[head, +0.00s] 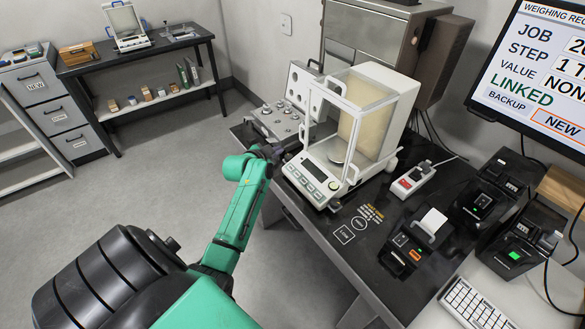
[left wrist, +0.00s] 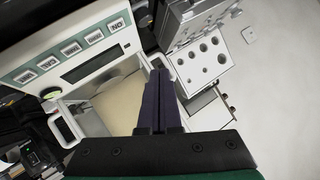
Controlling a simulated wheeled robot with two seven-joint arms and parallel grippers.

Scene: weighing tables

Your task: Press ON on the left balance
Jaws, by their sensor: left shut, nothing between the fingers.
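The white balance (head: 362,125) stands on the black table, with a glass draft shield and a front panel with a green-edged display (head: 312,171). In the left wrist view its panel shows turned, with a row of white keys; the one at the right end is the ON key (left wrist: 116,24). My left gripper (head: 279,154) is just left of the panel, its dark fingers shut and empty. In the left wrist view the fingers (left wrist: 159,75) appear to the right of and below the ON key, apart from it in the picture; the depth gap cannot be told. My right gripper is not in view.
A box of calibration weights (head: 275,120) stands close behind my left gripper. A red-and-white device (head: 412,179), printers (head: 422,240) and a keyboard (head: 475,303) are to the right. A monitor (head: 535,65) reads LINKED. The floor at left is clear.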

